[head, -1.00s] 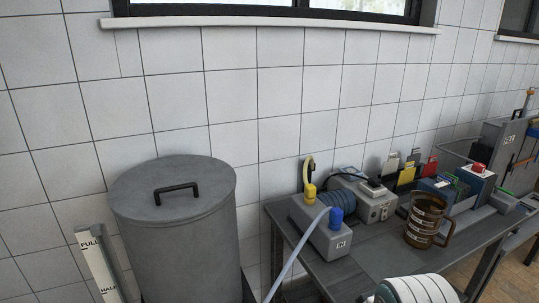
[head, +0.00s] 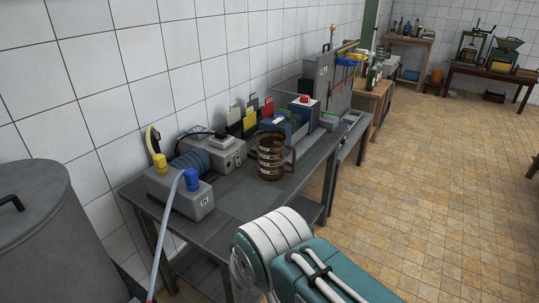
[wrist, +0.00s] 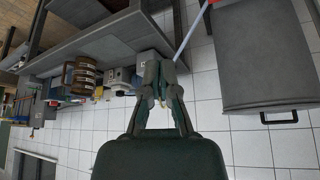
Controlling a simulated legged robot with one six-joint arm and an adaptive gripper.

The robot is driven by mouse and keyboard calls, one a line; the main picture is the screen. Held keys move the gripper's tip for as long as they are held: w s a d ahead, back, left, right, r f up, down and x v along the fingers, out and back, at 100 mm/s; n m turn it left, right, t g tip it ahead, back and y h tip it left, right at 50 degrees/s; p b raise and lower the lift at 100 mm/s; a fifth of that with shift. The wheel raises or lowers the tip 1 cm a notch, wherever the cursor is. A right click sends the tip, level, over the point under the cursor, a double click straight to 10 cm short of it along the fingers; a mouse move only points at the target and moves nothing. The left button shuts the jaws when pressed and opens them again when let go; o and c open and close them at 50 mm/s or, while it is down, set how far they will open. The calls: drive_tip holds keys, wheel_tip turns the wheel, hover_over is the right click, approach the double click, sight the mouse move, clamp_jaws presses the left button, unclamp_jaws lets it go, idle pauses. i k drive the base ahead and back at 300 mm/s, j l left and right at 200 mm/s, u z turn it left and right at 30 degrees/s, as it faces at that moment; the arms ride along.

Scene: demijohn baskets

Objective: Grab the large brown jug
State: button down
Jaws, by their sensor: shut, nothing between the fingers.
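The brown jug (head: 269,157) with pale marked bands and a side handle stands upright on the grey metal table in the head view. In the wrist view the jug (wrist: 86,76) shows upside down at the left. My gripper (wrist: 161,100) is shut and empty in the wrist view, apart from the jug, with the jug to its left. The gripper is not seen in the head view; only my teal and white arm shows there.
The table (head: 236,200) also holds a grey pump unit (head: 180,192) with blue and yellow caps and a hose, a grey box (head: 214,152) and several coloured items behind the jug. A grey lidded drum (head: 45,225) stands left. Tiled floor is open to the right.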

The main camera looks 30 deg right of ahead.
sight(271, 146)
drive_tip(key=k+l, duration=0.1)
drive_tip(key=l, duration=0.3)
drive_tip(key=i+l+u, duration=0.1)
drive_tip(key=l, duration=0.85)
drive_tip(key=i+l, duration=0.1)
drive_tip(key=l, duration=0.85)
drive_tip(key=i+l, duration=0.35)
drive_tip(key=i, duration=0.2)
drive_tip(key=i+l+u, duration=0.15)
drive_tip(key=i+l, duration=0.2)
drive_tip(key=i, duration=0.15)
